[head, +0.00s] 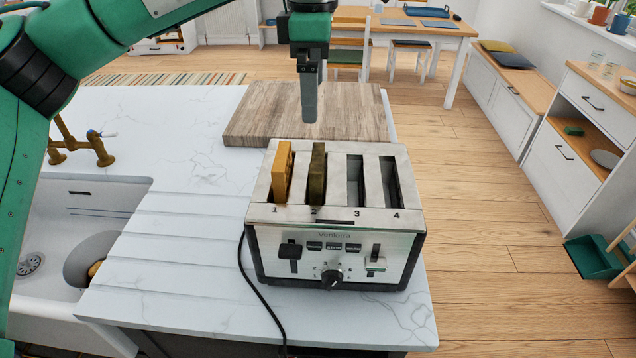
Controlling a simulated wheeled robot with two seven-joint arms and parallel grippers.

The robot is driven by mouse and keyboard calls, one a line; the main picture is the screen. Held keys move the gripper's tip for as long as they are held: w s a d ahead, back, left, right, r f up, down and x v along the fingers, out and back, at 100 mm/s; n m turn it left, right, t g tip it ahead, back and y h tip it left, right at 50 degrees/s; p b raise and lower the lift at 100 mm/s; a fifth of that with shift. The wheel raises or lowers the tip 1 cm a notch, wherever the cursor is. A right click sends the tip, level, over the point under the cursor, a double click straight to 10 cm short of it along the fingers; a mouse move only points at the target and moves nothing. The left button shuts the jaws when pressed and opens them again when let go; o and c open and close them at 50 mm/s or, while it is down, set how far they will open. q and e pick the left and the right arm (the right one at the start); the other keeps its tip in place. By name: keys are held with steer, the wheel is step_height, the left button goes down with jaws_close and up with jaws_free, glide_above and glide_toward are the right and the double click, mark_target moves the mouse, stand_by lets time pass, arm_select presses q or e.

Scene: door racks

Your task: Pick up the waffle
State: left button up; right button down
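A steel toaster (335,250) with four numbered slots stands on the white counter. A golden-yellow slice, which looks like the waffle (283,170), stands upright in slot 1 with its top part sticking out. A dark brown slice (317,174) stands in slot 2; slots 3 and 4 look empty. My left gripper (309,108) points down above and behind the toaster, in line with slot 2 in the picture and apart from both slices. Its fingers overlap in this view, so their opening is hidden. My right gripper is not in view.
A wooden board (350,112) lies behind the toaster. A sink (75,225) with a brass faucet (82,142) is at the left. The toaster's black cord (252,287) runs down its left side. The counter between sink and toaster is clear.

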arm_select(q)
steer(key=p, duration=0.1)
glide_above(317, 156)
steer(key=f, duration=0.8)
steer(key=shift+a, duration=0.25)
steer(key=shift+s+d+f+p, duration=0.1)
steer(key=shift+f+p, duration=0.3)
steer(key=shift+p, duration=0.15)
steer(key=f, duration=0.2)
steer(key=f+p, duration=0.1)
steer(key=shift+d+f, duration=0.2)
steer(key=shift+f, duration=0.2)
steer(key=shift+f+p, duration=0.3)
steer(key=shift+f, duration=0.1)
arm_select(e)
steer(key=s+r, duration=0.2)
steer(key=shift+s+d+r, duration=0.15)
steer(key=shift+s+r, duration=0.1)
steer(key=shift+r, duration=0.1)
arm_select(q)
steer(key=shift+c, duration=0.2)
steer(key=c, duration=0.9)
steer(key=shift+o, duration=0.2)
